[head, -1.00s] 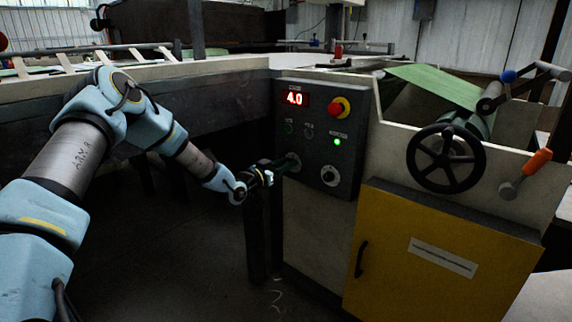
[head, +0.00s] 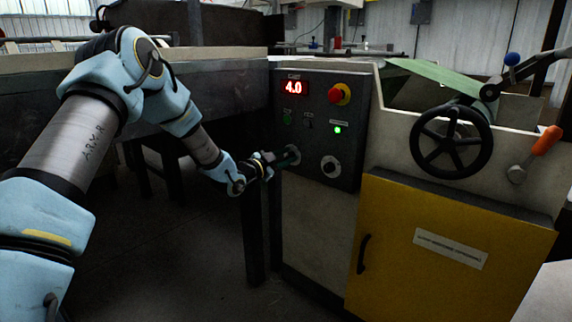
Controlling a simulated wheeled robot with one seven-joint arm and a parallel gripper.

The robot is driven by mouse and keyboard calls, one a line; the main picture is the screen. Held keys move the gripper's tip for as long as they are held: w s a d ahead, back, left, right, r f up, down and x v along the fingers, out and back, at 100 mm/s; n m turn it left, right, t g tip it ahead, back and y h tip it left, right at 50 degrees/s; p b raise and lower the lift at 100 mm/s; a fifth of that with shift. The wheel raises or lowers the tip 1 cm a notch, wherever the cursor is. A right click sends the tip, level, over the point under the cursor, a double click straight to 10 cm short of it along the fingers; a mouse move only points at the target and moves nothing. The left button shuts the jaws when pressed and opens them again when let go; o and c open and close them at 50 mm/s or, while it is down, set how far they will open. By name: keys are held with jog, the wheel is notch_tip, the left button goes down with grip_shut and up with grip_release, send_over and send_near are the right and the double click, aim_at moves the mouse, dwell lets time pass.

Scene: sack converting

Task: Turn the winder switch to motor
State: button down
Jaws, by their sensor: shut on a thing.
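The dark control panel (head: 320,108) stands right of centre, with a red display reading 4.0 and a lit green lamp. On its lower left is a round switch (head: 293,154), partly hidden by my gripper (head: 286,159). My gripper reaches it from the left and is shut on it. The switch's labels and pointer cannot be made out. A second round knob (head: 330,167) with a pale plate sits to its right, clear of the gripper.
A red emergency button (head: 339,94) on a yellow base sits at the panel's upper right. A black handwheel (head: 451,143), an orange-handled lever (head: 546,140) and a yellow cabinet door (head: 446,250) are to the right. The floor left of the panel is open.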

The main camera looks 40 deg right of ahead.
jog(key=shift+s+f+m+b, duration=0.1)
jog(key=shift+f+m+b, duration=0.1)
jog(key=shift+m+b, duration=0.75)
jog(key=c, duration=0.9)
grip_release()
jog(key=shift+r, duration=0.1)
jog(key=p+v, duration=0.1)
jog(key=v, duration=1)
